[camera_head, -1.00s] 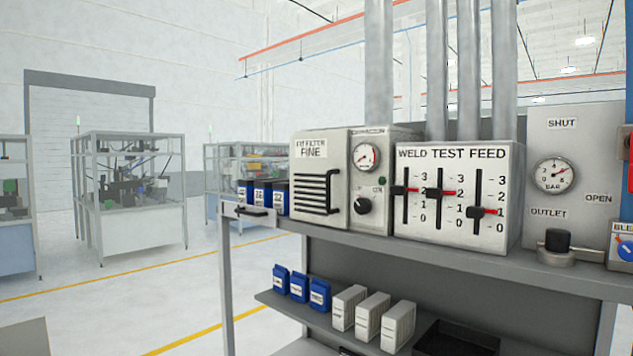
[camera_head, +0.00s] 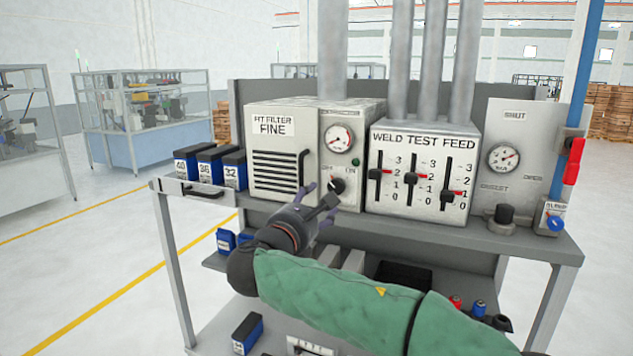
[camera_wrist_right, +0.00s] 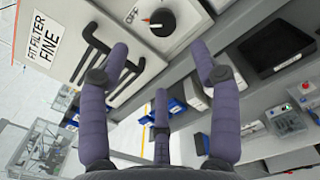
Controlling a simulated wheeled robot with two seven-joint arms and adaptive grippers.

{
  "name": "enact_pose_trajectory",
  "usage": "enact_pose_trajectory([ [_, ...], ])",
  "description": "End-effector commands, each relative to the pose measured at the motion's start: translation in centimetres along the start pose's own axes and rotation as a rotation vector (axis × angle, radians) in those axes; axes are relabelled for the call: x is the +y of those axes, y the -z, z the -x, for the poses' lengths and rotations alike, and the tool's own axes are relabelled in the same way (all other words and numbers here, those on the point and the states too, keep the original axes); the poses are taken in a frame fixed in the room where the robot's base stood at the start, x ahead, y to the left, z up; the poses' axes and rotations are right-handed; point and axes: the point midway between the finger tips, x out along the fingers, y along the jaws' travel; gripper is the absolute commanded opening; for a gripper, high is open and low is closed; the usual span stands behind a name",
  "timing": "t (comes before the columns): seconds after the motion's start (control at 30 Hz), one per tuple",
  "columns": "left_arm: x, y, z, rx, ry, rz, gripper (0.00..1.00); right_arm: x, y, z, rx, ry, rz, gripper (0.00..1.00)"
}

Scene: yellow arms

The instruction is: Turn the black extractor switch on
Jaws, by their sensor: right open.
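The black extractor switch (camera_head: 337,185) is a round knob on the front of a grey extractor box, below a round gauge (camera_head: 338,138). In the right wrist view the knob (camera_wrist_right: 172,16) shows at the top, its red-marked pointer toward the OFF label (camera_wrist_right: 132,15). My left gripper is in neither view.
The filter box (camera_head: 274,125) with its black handle is left of the knob. The WELD TEST FEED slider panel (camera_head: 425,140) is close on the right. Blue cartridges (camera_head: 234,170) stand at the shelf's left. A shelf edge (camera_head: 470,235) runs below.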

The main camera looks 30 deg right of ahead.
Motion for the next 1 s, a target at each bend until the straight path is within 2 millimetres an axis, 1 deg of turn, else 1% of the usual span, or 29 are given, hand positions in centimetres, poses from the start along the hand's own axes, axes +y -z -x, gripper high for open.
enact_pose_trajectory([
  [0.17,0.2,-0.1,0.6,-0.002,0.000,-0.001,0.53,-0.1,0.0,-2.2,0.001,0.006,0.002,0.63],
  [0.4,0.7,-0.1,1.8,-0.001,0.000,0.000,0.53,-0.1,0.0,-6.5,0.003,0.005,0.002,0.63],
  [0.6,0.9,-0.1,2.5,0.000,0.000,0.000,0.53,0.0,0.1,-9.3,0.003,0.003,0.000,0.63],
  [0.8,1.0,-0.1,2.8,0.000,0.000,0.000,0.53,0.0,0.2,-10.4,0.004,0.001,0.000,0.63],
  [1.0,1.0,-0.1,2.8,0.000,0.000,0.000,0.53,0.0,0.3,-10.6,0.004,0.000,0.000,0.63],
])
